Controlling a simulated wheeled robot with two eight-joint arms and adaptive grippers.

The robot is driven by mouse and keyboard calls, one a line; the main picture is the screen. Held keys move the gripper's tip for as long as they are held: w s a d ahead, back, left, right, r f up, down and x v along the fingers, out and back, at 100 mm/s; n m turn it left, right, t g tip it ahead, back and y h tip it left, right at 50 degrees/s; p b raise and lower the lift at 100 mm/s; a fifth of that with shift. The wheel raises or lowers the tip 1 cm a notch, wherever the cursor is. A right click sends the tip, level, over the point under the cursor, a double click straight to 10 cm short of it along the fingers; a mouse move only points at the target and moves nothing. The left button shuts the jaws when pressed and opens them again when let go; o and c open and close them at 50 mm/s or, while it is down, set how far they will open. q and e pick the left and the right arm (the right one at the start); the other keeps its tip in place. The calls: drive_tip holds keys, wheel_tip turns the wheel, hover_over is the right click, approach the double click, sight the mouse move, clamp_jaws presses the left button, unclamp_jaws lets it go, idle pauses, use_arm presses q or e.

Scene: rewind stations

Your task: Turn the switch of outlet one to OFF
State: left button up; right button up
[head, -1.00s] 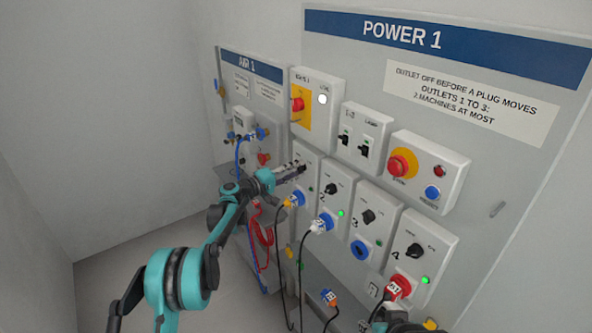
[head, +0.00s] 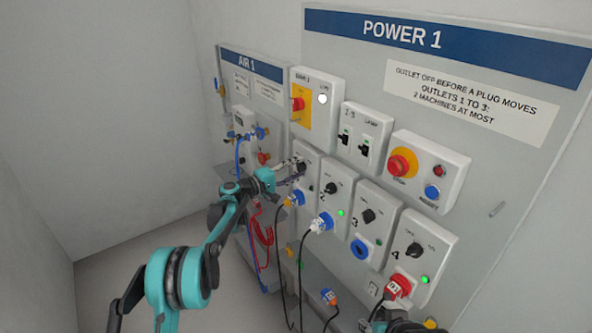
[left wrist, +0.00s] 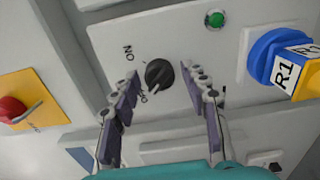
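The outlet one switch is a black rotary knob (left wrist: 159,75) on a pale box (head: 311,207), between ON and OFF lettering in the left wrist view. Its light pointer mark looks turned toward the OFF lettering. The outlet's green lamp (left wrist: 214,19) shows above right; I cannot tell surely whether it is lit. My left gripper (left wrist: 161,72) is open, one finger on either side of the knob, with visible gaps. It also shows in the head view (head: 294,170). My right gripper is not in view.
A red emergency button (head: 401,163) and the 1-3 switch box (head: 360,140) are above. Cables hang below; a red coiled hose (head: 263,235) hangs at left.

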use_arm(q)
drive_tip(key=v, duration=1.2)
drive_tip(key=s+d+r+m+g+y, duration=0.15)
drive_tip(key=s+y, duration=0.25)
drive_tip(key=s, duration=0.7)
drive_tip(key=s+r+m+g+y, duration=0.1)
drive_tip(key=s+m+g+y, duration=0.15)
drive_tip(key=s, duration=0.75)
drive_tip(key=s+a+f+m+y, duration=0.1)
drive_tip(key=s+a+f+y, duration=0.1)
drive_tip(key=s, duration=0.5)
drive_tip(key=s+a+f+m+y, duration=0.1)
drive_tip(key=s+a+f+y, duration=0.2)
drive_tip(key=s, duration=0.5)
drive_tip(key=s+a+f+m+y, duration=0.1)
drive_tip(key=s+a+f+y, duration=0.2)
drive_tip(key=s, duration=0.5)
drive_tip(key=shift+s+a+f+t, duration=0.15)
drive_tip(key=shift+a+f+t, duration=0.2)
drive_tip(key=shift+a, duration=0.45)
